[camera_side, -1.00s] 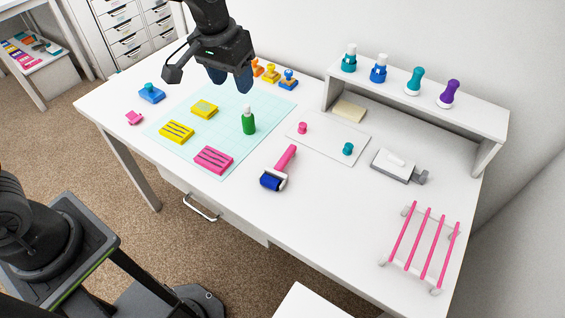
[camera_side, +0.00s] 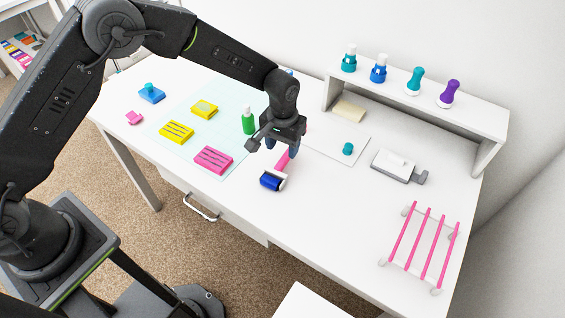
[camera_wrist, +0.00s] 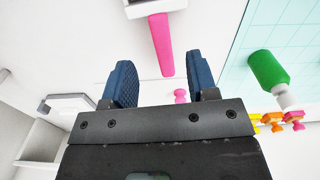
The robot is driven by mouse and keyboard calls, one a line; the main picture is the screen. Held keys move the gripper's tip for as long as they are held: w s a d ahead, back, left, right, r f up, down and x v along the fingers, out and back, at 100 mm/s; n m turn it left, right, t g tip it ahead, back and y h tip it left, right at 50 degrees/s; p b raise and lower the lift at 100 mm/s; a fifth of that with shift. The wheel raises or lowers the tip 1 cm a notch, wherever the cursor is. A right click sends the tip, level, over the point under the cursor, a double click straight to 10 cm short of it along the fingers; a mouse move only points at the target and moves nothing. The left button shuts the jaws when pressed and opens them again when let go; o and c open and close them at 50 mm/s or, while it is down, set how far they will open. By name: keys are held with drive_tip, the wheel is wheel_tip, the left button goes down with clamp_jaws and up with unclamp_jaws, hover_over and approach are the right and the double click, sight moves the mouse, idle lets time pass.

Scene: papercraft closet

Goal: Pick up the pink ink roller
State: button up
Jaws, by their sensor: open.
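The ink roller has a pink handle and a dark blue roller in a white frame. In the side view the ink roller (camera_side: 272,180) lies on the white table right of the pink stamp block, its handle pointing up toward my gripper. My gripper (camera_side: 283,150) is open and hovers at the handle's far end, partly hiding it. In the wrist view the pink handle (camera_wrist: 160,45) reaches down from the top toward the gap between the blue fingertips (camera_wrist: 160,75). Nothing is between the fingers except the view of the table and a small pink knob beyond.
A green bottle (camera_side: 248,121) stands close to the left of my gripper. A pink block (camera_side: 213,160) and yellow blocks (camera_side: 177,132) lie on the pale mat. A teal knob (camera_side: 347,149) and a grey-white tool (camera_side: 397,165) are to the right. The table front is clear.

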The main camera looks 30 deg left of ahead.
sight(283, 160)
drive_tip(key=shift+w+a+f, duration=0.1)
drive_tip(key=shift+w+f, duration=0.05)
drive_tip(key=shift+f, duration=3)
clamp_jaws()
